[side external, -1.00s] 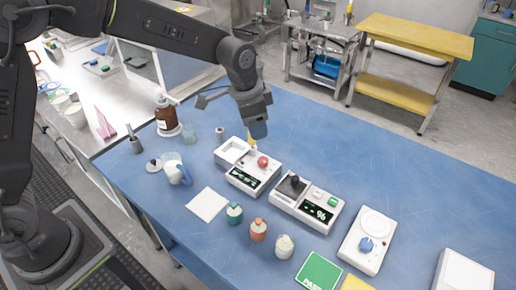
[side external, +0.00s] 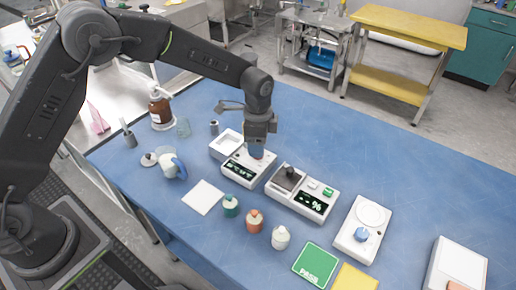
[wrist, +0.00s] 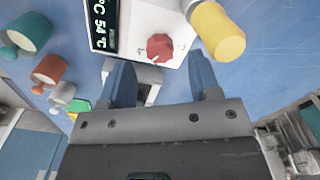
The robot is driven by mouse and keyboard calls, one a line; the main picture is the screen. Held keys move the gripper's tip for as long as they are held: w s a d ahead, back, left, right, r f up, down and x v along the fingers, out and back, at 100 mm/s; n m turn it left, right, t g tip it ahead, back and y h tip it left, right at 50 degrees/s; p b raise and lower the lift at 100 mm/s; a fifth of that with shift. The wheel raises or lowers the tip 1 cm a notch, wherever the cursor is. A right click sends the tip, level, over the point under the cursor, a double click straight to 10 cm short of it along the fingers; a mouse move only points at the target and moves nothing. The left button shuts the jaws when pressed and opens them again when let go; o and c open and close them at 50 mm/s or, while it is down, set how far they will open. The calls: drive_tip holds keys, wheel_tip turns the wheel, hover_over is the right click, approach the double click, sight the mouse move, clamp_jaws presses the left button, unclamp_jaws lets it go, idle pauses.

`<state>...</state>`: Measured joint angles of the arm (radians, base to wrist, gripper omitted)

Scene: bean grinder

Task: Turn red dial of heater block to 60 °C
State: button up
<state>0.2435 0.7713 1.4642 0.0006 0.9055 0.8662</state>
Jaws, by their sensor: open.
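The heater block (side external: 228,150) is a white unit on the blue table, with a dark display and a red dial. In the wrist view the red dial (wrist: 159,46) sits on the white top, beside the display (wrist: 104,24), where sideways digits read 54 and °C. My gripper (side external: 257,152) points down over the dial end of the block and mostly hides the dial in the side view. In the wrist view my gripper (wrist: 161,66) is open, its two blue fingers apart. The dial shows just beyond the fingertips, roughly centred between them; I cannot tell whether they touch it.
A yellow cylinder (wrist: 218,32) stands close to one finger. A white unit (side external: 304,194) with a black knob and % display is to the right, then one with a blue knob (side external: 361,234). Small bottles (side external: 254,220) stand in front.

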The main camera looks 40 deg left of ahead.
drive_tip(key=shift+f, duration=1.45)
